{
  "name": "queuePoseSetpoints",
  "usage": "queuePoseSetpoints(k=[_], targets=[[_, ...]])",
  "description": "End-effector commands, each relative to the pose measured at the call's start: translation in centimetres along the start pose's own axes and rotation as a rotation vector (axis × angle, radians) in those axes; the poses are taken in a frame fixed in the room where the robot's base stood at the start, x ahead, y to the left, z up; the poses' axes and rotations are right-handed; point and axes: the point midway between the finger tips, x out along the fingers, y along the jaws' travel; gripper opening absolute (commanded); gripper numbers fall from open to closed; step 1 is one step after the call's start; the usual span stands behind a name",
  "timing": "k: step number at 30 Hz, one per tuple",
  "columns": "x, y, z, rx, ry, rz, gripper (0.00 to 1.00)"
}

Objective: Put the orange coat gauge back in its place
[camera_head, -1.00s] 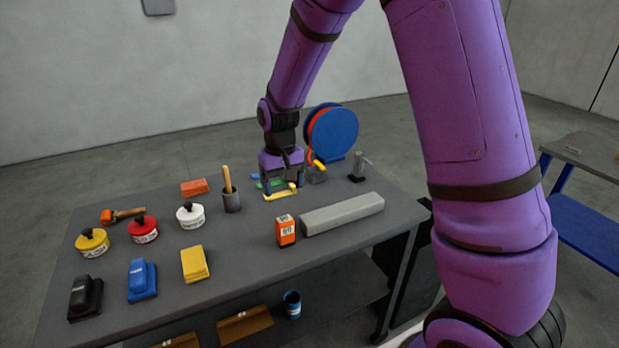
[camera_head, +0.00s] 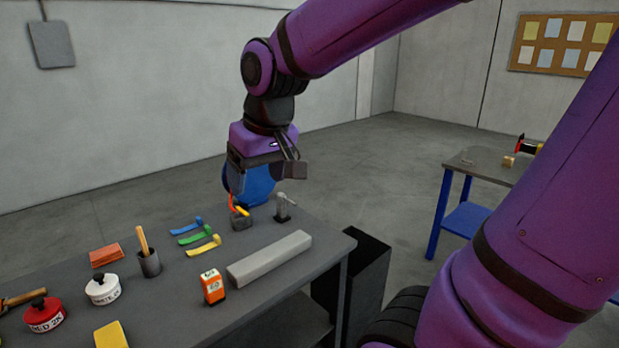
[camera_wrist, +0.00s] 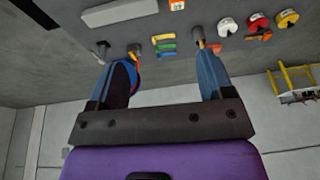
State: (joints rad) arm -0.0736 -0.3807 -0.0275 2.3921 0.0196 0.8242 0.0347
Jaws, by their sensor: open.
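An orange box-shaped device with a white number face (camera_head: 213,287) stands upright on the dark workbench (camera_head: 180,310), in front of the left end of the long grey bar. It seems to be the orange coat gauge. Its edge also shows at the top of the wrist view (camera_wrist: 177,5). My gripper (camera_head: 264,178) is open and hangs above the far part of the bench, in front of the blue reel, well apart from the device. In the wrist view the gap between my fingers (camera_wrist: 165,75) is empty.
The long grey bar (camera_head: 270,258) lies beside the device. Blue, green and yellow strips (camera_head: 204,245) lie behind it. The blue reel (camera_head: 258,183), a grey stand (camera_head: 283,208), a brush cup (camera_head: 149,263) and tins (camera_head: 103,289) stand around. A second table (camera_head: 480,168) is at right.

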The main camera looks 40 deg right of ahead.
Motion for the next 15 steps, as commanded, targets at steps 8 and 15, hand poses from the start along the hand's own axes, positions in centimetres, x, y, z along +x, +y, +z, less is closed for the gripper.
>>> queuePoseSetpoints(k=[8,15], targets=[[-4.5,1.0,6.5,-0.004,0.11,0.02,0.74],[-5.7,1.3,9.5,-0.006,0.154,0.034,0.74]])
